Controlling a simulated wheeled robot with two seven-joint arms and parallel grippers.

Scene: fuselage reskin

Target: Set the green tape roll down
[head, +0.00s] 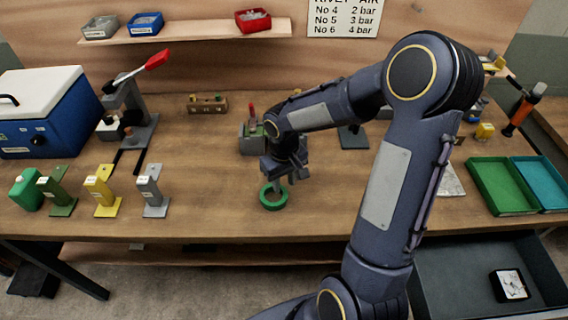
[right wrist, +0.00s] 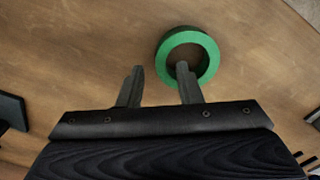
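The green tape roll (head: 273,203) lies flat on the wooden bench, in front of the grey device at the middle. In the right wrist view the roll (right wrist: 212,58) shows as a green ring, with bare wood in its hole. My right gripper (head: 280,180) is just above and behind the roll. In the right wrist view my right gripper (right wrist: 160,75) has its fingers apart. One fingertip overlaps the ring's near rim and hole; the other is left of the ring. Whether a finger touches the roll, I cannot tell. My left gripper is out of view.
A grey device (head: 251,140) stands behind my gripper. Green (head: 57,190), yellow (head: 102,192) and grey (head: 151,190) stands are at the left, with a blue cooler (head: 50,125) behind. A green tray (head: 500,186) and a teal tray (head: 541,183) sit at the right. The bench around the roll is clear.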

